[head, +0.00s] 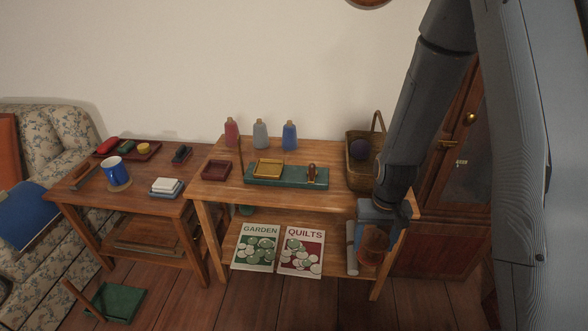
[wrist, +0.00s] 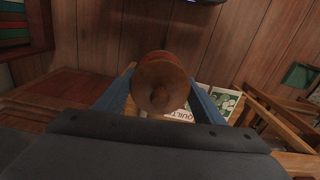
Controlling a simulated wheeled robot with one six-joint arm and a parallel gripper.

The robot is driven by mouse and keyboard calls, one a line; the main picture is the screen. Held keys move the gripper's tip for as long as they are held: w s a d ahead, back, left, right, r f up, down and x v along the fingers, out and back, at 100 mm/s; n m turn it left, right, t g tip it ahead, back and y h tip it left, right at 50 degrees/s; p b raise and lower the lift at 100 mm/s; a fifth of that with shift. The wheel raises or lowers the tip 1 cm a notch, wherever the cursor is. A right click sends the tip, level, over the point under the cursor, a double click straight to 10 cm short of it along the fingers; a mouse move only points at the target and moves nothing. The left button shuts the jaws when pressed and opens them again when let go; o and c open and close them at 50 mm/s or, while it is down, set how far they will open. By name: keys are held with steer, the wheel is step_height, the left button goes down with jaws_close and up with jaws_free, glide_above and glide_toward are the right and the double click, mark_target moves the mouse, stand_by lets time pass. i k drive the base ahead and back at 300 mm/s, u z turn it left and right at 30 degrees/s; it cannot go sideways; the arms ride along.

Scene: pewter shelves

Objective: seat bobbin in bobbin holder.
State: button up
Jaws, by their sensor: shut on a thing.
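The bobbin (head: 374,243), a brown wooden spool with a reddish band, is held by my gripper (head: 376,228). They are in front of the table's right end, below the tabletop. In the wrist view the bobbin (wrist: 158,82) sits between the two blue fingers, its round end with a small knob facing the camera. A long green base (head: 287,182) on the tabletop carries a yellow tray and a small wooden piece, with a thin upright rod at its left end. It may be the bobbin holder; I cannot tell for sure. The bobbin is apart from it.
A wicker basket (head: 361,178) with a dark ball stands at the tabletop's right. Red, grey and blue bottles (head: 260,135) stand at the back. A dark red tray (head: 216,170) lies left. Two books (head: 300,252) lean on the lower shelf. A cabinet (head: 455,170) stands right.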

mark_target(265, 168)
steer(key=z, duration=2.95)
steer(key=k, duration=1.5)
steer(key=u, duration=2.35)
steer(key=i, duration=0.4)
steer(key=u, duration=0.05)
